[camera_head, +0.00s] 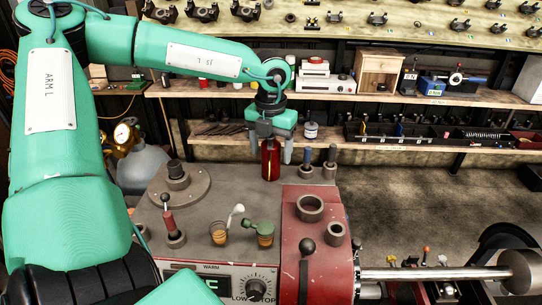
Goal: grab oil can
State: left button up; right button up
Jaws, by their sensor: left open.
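In the head view a dark red can (270,160), which looks like the oil can, stands upright near the back edge of the lathe's grey top. My left gripper (273,150) points down over it, open, with one finger on each side of the can. The upper part of the can is between the fingers. I cannot tell whether either finger touches it. My right gripper is not in view.
The lathe headstock (200,262) holds two small cups (219,233), a lever and metal rings (310,208). Dark posts (330,160) stand just right of the can. Behind are shelves (400,142) with tools and a white container (311,132). Floor shows at right.

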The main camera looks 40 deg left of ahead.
pick_arm(q)
jog(key=c, duration=1.1)
jog(key=shift+c, duration=0.2)
jog(key=shift+r, duration=0.15)
